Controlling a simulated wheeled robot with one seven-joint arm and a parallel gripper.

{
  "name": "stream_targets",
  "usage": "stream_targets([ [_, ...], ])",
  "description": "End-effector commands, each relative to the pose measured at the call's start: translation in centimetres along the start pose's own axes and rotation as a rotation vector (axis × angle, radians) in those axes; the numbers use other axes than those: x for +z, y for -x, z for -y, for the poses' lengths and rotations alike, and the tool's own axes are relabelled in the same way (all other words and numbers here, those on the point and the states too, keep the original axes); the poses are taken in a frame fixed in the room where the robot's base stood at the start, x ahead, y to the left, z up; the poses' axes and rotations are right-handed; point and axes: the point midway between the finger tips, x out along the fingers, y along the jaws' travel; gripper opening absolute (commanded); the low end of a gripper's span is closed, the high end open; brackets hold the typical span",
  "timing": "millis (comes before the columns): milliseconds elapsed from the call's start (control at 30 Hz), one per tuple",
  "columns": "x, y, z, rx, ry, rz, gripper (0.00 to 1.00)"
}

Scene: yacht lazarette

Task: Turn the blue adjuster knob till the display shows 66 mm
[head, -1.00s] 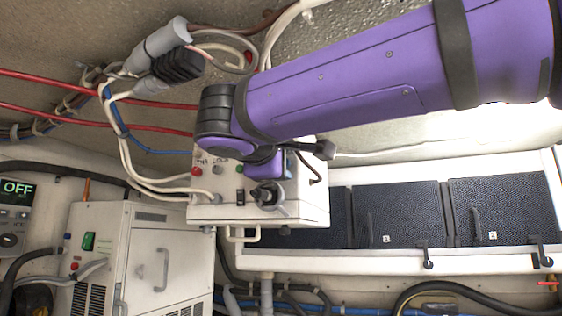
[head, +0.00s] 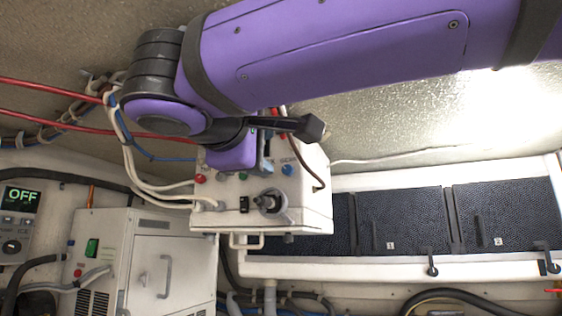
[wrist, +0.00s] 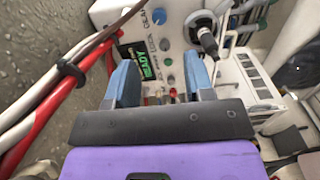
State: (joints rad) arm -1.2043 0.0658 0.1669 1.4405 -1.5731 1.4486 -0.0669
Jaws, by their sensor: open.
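A white control box (head: 313,213) hangs on the far wall. A blue knob (head: 287,170) sits on its face beside lettering; it appears to be the blue-grey knob (wrist: 167,28) in the wrist view. A small display (wrist: 145,62) with green characters is on the same face, but I cannot read its value. My gripper (wrist: 160,72) is open and empty, its two blue fingers spread in front of the panel, with the blue-grey knob beyond the fingertips. In the head view my purple arm hides part of the box and most of the gripper.
Red and white cables (wrist: 45,110) run along the left. A separate panel (head: 20,195) reads OFF. A white cabinet (head: 130,260) stands lower left, black-fronted lockers (head: 400,220) at right.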

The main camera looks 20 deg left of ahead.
Motion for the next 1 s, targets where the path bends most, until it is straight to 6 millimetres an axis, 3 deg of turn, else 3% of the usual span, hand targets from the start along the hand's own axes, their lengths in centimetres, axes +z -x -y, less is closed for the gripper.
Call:
stream_targets([
  [333, 0.3, -0.3, 0.1, -0.006, 0.000, 0.005, 0.48],
  [467, 3.0, -2.5, 1.3, -0.063, -0.003, 0.040, 0.48],
  [567, 7.2, -5.2, 3.4, -0.154, -0.017, 0.093, 0.48],
  [733, 16.1, -8.9, 8.4, -0.349, -0.083, 0.205, 0.48],
  [867, 22.9, -9.9, 12.4, -0.490, -0.172, 0.296, 0.48],
  [1000, 29.6, -9.3, 16.8, -0.628, -0.304, 0.395, 0.48],
])
